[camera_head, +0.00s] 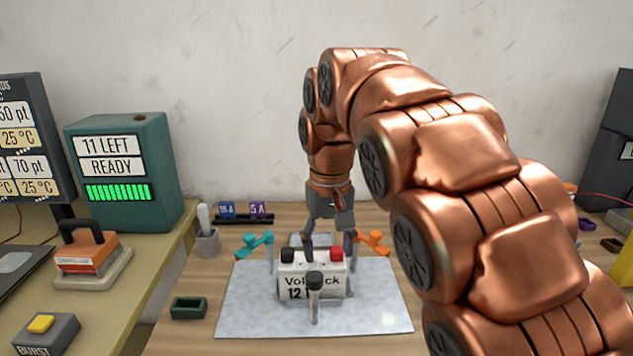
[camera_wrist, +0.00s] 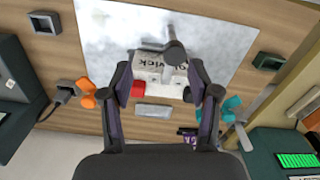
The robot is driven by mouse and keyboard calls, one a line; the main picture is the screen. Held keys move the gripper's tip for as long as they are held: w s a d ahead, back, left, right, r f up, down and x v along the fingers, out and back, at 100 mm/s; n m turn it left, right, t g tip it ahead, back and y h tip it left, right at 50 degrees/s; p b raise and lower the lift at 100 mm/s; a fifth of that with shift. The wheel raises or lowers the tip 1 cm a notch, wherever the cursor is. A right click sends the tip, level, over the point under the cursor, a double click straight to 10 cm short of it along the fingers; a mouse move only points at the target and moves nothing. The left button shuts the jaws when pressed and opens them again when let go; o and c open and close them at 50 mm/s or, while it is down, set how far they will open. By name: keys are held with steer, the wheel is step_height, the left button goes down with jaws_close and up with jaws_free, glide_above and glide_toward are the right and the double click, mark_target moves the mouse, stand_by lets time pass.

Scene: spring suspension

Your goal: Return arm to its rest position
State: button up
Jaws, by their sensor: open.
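My copper-coloured arm (camera_head: 455,155) arches from the lower right and hangs down over the mat. My gripper (camera_head: 330,240) points down at its end, with its fingers spread just above and behind a white battery-like block (camera_head: 314,282) with a black and a red knob on top. In the wrist view, my gripper (camera_wrist: 163,75) has its two fingers apart on either side of the block (camera_wrist: 158,72), and nothing is held between them. Whether a fingertip touches the block, I cannot tell.
The block stands on a pale mat (camera_head: 245,312). A dark-topped post (camera_head: 314,295) stands in front; teal (camera_head: 255,242) and orange (camera_head: 374,241) handles flank it. A green tray (camera_head: 189,307) and pen cup (camera_head: 207,240) lie left. A teal display box (camera_head: 125,175) stands on the left bench.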

steer(key=s+d+f+m+p, duration=0.2)
steer(key=s+d+p, duration=0.1)
steer(key=s+d, duration=0.95)
steer(key=s+d+f+p, duration=0.1)
steer(key=s+d+f, duration=0.1)
steer(key=s, duration=0.6)
steer(key=s+d+f+g+p, duration=0.1)
steer(key=s+f, duration=0.3)
steer(key=s, duration=0.5)
steer(key=shift+s+d+f+m+g+p, duration=0.15)
steer(key=shift+d+f+m+g+p, duration=0.15)
steer(key=shift+d+f+m+p, duration=0.1)
